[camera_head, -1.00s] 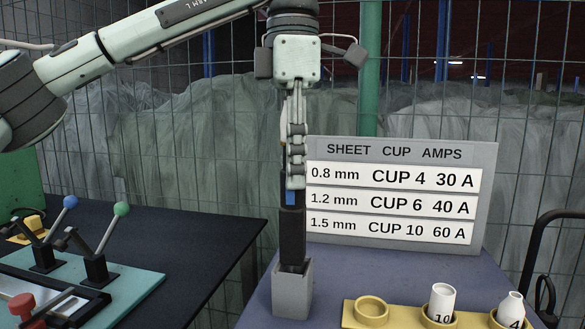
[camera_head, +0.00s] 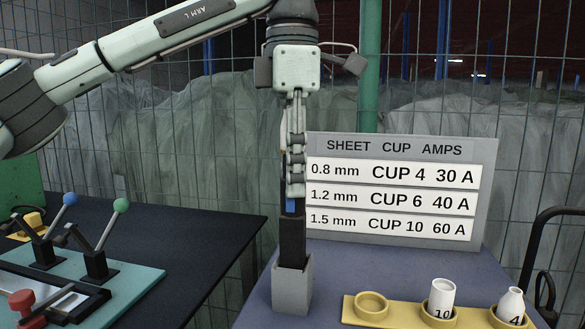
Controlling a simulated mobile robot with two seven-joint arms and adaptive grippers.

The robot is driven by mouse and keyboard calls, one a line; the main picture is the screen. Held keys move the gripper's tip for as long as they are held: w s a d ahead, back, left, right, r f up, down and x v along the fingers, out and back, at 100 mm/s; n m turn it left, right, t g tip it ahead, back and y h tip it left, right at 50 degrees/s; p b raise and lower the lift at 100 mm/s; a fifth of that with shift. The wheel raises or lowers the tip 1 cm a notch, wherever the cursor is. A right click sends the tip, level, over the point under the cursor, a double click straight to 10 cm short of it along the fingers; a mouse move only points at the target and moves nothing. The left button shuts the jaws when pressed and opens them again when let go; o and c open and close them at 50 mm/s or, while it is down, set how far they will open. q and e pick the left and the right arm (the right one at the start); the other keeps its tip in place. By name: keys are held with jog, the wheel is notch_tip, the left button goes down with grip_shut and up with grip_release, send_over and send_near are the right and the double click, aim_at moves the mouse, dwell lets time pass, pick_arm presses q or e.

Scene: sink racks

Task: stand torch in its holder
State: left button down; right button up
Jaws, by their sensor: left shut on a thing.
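The torch (camera_head: 292,240) is a dark upright bar with a blue part near its top. Its lower end is inside the mouth of the grey box-shaped holder (camera_head: 292,288), which stands on the blue-grey table. My left gripper (camera_head: 294,190) points straight down from above and is shut on the torch's upper part. The fingers hide part of the torch, and the holder's walls hide its bottom end, so I cannot tell whether it touches the holder's floor. My right gripper is not in view.
A sign board (camera_head: 400,190) stands close behind the holder. A yellow rack (camera_head: 400,315) with white cups numbered 10 (camera_head: 441,298) and 4 (camera_head: 511,305) and one empty ring is at the front right. A lever panel (camera_head: 110,285) stands on the left table.

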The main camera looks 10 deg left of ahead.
pick_arm(q)
jog(key=c, duration=1.2)
grip_release()
jog(key=shift+f, duration=0.1)
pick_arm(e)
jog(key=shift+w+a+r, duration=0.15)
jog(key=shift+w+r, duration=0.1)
pick_arm(q)
jog(key=shift+r, duration=0.35)
jog(key=shift+r+p, duration=0.3)
jog(key=shift+r, duration=0.05)
notch_tip(320, 180, up, 12)
jog(key=shift+f, duration=0.1)
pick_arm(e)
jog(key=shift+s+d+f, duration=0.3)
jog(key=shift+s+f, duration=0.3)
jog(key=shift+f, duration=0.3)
